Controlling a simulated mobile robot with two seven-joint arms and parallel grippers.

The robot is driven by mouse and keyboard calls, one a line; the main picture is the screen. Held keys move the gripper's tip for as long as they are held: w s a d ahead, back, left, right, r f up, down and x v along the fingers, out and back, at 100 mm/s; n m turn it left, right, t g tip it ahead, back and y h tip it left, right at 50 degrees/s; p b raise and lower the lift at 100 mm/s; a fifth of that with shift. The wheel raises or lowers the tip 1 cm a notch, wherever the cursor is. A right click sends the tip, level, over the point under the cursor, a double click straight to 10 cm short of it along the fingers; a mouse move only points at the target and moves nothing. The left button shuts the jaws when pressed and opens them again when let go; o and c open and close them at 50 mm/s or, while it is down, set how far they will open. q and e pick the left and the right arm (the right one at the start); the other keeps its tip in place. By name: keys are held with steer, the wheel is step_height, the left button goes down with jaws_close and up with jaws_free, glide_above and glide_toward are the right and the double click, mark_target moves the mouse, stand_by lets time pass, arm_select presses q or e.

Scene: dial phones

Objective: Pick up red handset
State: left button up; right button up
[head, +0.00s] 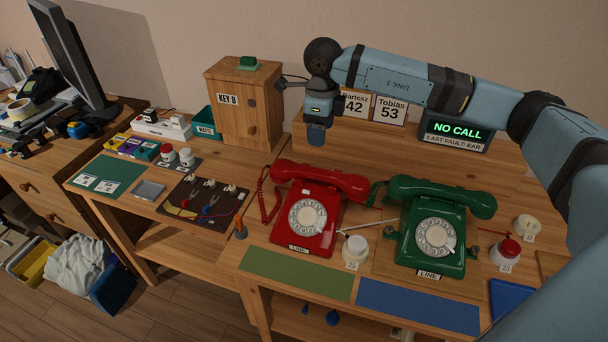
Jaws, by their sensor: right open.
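The red handset (322,179) lies across the top of the red dial phone (312,236) on the desk, with a coiled red cord at its left side. The right arm comes in from the right, and my right gripper (316,134) hangs above and behind the red handset, apart from it. It is open and I see nothing in it. A green handset (444,194) rests on the green phone (431,242) to the right. My left gripper is not in view.
A wooden key box (241,105) stands left of my right gripper. Number cards (389,110) and a NO CALL display (455,134) stand at the back. A white cup (355,252) sits between the phones. A green mat (297,273) and a blue mat (416,308) lie in front.

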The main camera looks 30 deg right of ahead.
mark_target(321, 171)
steer(key=f, duration=1.3)
steer(key=shift+s+d+f, duration=0.15)
steer(key=shift+s+d, duration=0.05)
steer(key=shift+s, duration=0.05)
jaws_close()
step_height(321, 171, up, 20)
